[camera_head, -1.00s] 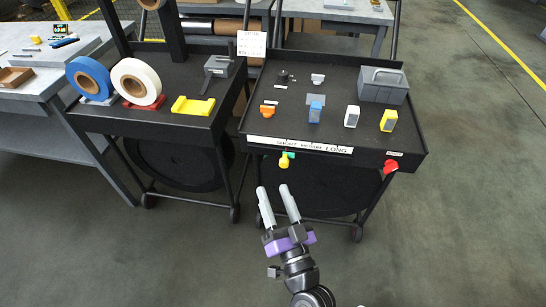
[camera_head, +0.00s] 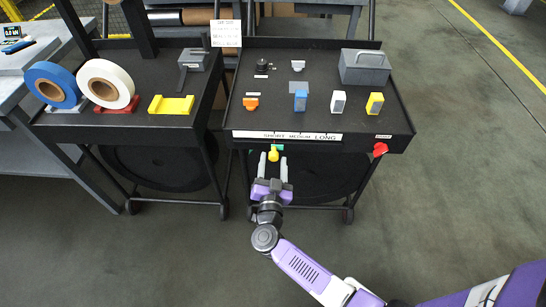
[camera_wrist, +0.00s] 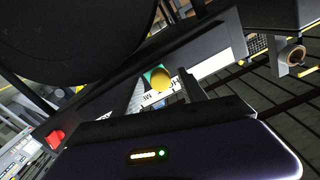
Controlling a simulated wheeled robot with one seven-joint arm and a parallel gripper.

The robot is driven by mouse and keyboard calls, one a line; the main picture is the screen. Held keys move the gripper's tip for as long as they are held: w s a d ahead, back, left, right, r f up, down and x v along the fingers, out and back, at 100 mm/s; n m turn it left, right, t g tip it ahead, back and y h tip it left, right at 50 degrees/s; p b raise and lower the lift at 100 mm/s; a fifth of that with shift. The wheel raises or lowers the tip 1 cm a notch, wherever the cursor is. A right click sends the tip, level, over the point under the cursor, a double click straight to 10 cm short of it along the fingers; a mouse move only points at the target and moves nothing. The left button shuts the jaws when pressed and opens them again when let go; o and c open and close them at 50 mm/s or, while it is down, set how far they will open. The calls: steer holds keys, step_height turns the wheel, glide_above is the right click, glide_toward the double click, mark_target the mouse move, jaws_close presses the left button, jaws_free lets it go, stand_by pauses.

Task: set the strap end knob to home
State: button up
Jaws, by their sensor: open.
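A yellow knob (camera_head: 273,155) sticks out from the front of the right black cart, below the word SHORT on its white label strip (camera_head: 288,135). A green patch (camera_head: 279,148) shows beside it. My gripper (camera_head: 273,164) is open, its two grey fingers pointing at the cart front, one on each side of the knob. In the wrist view the knob (camera_wrist: 160,80) lies between the fingers, with the green patch behind it. I cannot tell whether a finger touches it. A red knob (camera_head: 380,149) is at the cart's right front corner. No readable label names the strap end knob or a home mark.
The right cart's top (camera_head: 350,113) carries a grey toolbox (camera_head: 364,68) and several small coloured blocks. The left cart holds blue (camera_head: 52,85) and white (camera_head: 106,84) rolls and a yellow holder (camera_head: 171,105). The floor to the right is clear.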

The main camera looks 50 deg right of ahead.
steer(key=shift+x, duration=1.1)
jaws_close()
stand_by(0.7)
